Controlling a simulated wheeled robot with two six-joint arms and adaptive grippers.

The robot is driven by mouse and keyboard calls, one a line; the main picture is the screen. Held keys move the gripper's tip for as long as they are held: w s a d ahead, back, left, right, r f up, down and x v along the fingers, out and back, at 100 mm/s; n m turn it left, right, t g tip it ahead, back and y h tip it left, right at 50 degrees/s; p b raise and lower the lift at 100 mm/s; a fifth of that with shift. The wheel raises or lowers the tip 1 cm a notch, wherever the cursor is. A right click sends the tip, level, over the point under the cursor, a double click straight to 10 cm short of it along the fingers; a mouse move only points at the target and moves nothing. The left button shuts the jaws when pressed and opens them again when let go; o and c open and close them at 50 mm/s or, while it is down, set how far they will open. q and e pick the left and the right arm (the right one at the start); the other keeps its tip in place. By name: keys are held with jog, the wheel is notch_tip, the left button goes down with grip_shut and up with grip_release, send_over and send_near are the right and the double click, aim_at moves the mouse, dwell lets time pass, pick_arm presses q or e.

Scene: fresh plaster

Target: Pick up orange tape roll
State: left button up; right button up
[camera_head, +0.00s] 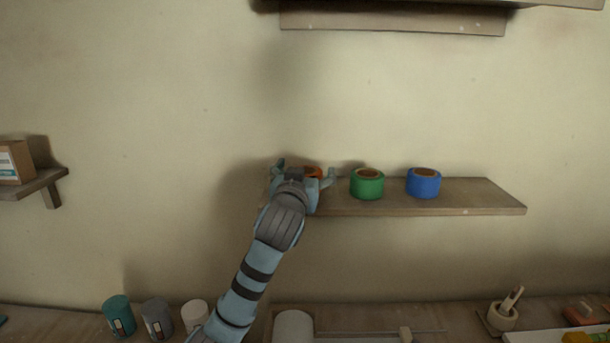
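The orange tape roll (313,171) stands at the left end of the wall shelf (470,199). My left gripper hides most of it, and only part of its top and brown core shows. My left gripper (304,171) reaches up to the shelf from below, in front of the roll. Its fingers are spread, one on each side of the roll, with a visible gap at the right finger. Whether the left finger touches the roll is hidden. My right gripper is not in view.
A green tape roll (367,184) stands close to the right of my gripper, with a blue tape roll (423,183) beyond it. The shelf's right end is free. Another shelf (390,20) hangs above. Cans (157,318) and a mortar (502,316) stand below.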

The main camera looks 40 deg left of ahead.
pick_arm(q)
jog(key=shift+w+f, duration=0.1)
jog(key=shift+w, duration=0.15)
jog(key=c, duration=1.2)
jog(key=shift+s, duration=0.15)
jog(key=shift+c, duration=0.4)
